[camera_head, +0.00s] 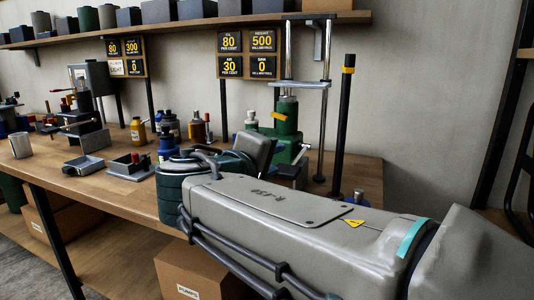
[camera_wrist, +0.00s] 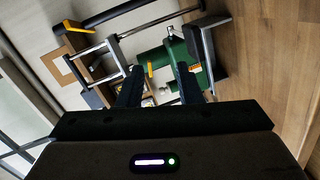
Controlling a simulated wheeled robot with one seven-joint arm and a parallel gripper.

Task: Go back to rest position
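My gripper (camera_wrist: 160,82) shows in the wrist view as two dark fingers held apart, with nothing visible between them. In the head view my grey arm reaches over the bench from the lower right, and its fingers are hidden or too small to make out. A green machine (camera_head: 285,128) with chrome posts stands on the wooden workbench (camera_head: 110,192) beyond my wrist. The machine also shows behind the fingers in the wrist view (camera_wrist: 205,52), which is turned sideways. I cannot tell the gap between fingers and machine.
A black post (camera_head: 345,115) with a yellow band stands right of the machine. Bottles (camera_head: 138,130), a grey tray (camera_head: 84,165) and a metal cup (camera_head: 20,146) are on the bench's left. A shelf (camera_head: 190,24) runs above; a cardboard box (camera_head: 195,270) is below.

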